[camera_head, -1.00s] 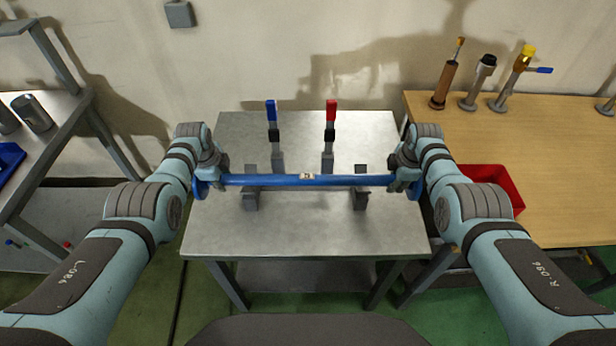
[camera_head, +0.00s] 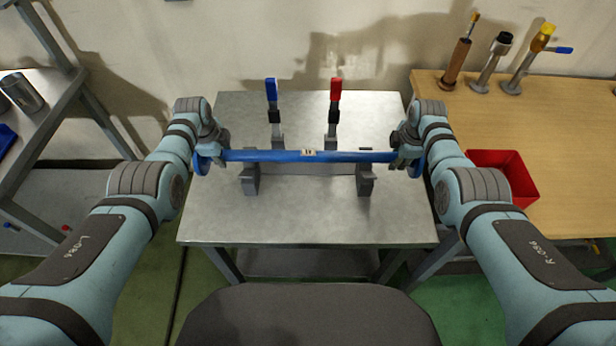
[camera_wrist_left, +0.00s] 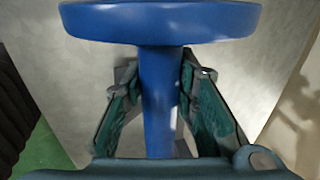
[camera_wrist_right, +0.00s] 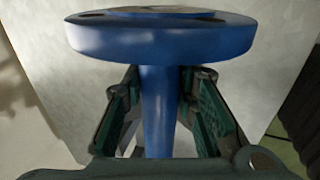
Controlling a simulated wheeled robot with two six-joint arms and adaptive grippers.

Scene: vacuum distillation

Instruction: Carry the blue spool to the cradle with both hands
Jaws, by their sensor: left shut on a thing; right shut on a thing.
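The blue spool (camera_head: 270,156) is a long pipe with a round flange at each end, held level above a metal table. My left gripper (camera_head: 218,155) is shut on the pipe just inside the left flange; the flange also shows in the left wrist view (camera_wrist_left: 160,22). My right gripper (camera_head: 402,155) is shut on the pipe just inside the right flange, which shows in the right wrist view (camera_wrist_right: 160,38). The cradle's two grey supports, left (camera_head: 250,180) and right (camera_head: 364,180), stand on the table below the pipe. The exact gap between pipe and supports cannot be told.
The metal table (camera_head: 300,220) has a blue-handled clamp (camera_head: 273,110) and a red-handled clamp (camera_head: 333,110) behind the pipe. A red bin (camera_head: 505,175) and a wooden bench (camera_head: 570,130) with several upright fittings stand at right. A shelf (camera_head: 60,110) stands at left.

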